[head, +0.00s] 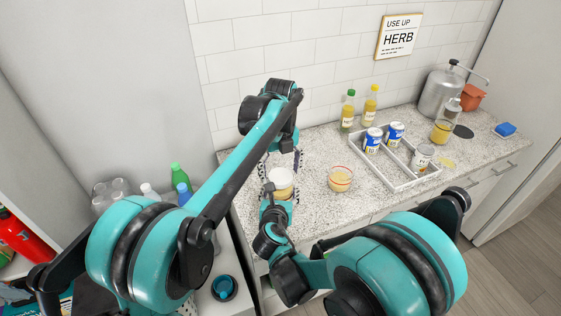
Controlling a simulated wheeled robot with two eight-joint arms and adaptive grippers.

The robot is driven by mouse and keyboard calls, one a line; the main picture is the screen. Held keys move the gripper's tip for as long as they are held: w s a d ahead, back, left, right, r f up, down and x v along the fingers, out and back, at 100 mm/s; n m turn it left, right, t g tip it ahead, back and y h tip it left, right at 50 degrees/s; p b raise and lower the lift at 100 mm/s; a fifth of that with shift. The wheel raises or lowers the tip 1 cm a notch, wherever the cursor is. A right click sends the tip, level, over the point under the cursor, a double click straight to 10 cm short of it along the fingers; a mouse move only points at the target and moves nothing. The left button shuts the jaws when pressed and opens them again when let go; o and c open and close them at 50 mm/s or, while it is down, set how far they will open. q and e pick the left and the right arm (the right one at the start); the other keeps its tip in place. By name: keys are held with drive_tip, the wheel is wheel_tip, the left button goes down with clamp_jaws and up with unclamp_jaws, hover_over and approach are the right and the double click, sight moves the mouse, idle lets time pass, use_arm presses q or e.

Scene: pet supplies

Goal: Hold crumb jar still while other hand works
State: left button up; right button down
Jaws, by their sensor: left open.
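A small round jar (281,184) with a pale top and a tan lower part, which seems to be the crumb jar, stands on the speckled counter. My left gripper (280,164) comes down over it from behind. Its fingers are open and spread to either side of the jar's top; I cannot tell whether they touch it. My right gripper (273,193) is low at the jar's near side, partly covering it. Its fingers are small and overlap the jar, so its opening is unclear.
A glass bowl (340,180) with tan contents stands right of the jar. A white divided tray (398,183) holds several cans. Two bottles (348,112) stand by the wall. A metal dispenser (438,94), yellow jar (441,132) and blue sponge (505,129) are farther right.

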use_arm(q)
drive_tip(key=shift+f, duration=0.4)
